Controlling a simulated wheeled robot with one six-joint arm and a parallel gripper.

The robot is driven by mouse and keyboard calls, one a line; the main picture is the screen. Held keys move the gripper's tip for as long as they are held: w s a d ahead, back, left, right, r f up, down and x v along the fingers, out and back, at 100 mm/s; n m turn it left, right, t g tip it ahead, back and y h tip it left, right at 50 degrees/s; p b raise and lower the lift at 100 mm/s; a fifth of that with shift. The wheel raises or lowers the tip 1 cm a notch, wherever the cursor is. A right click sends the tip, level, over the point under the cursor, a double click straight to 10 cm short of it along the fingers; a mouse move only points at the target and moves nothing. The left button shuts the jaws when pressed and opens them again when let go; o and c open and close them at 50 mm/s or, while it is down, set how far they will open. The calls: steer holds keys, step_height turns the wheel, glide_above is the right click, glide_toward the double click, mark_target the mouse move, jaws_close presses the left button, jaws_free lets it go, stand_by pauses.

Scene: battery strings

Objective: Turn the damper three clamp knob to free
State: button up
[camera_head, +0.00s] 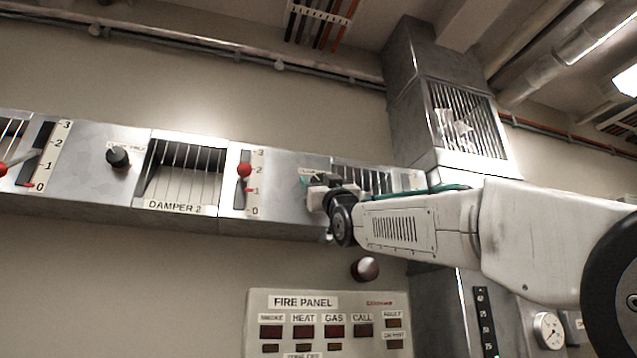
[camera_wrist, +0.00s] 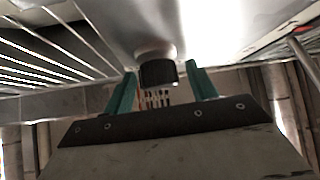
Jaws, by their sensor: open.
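In the wrist view a round black clamp knob (camera_wrist: 158,73) sticks out of a bright metal duct face. My gripper (camera_wrist: 160,85) has its two green fingers apart, one on each side of the knob, with a visible gap on both sides. In the head view my gripper (camera_head: 312,185) is at the duct panel just left of the third louvred opening (camera_head: 362,180). The knob there is hidden behind my gripper and wrist, and the label above it is too small to read.
To the left are the DAMPER 2 opening (camera_head: 180,175), its black knob (camera_head: 118,157) and a red-tipped lever (camera_head: 244,170) on a numbered scale.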

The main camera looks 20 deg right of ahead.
steer(key=shift+w+r, duration=0.2)
steer(key=c, duration=1)
steer(key=shift+o, duration=0.2)
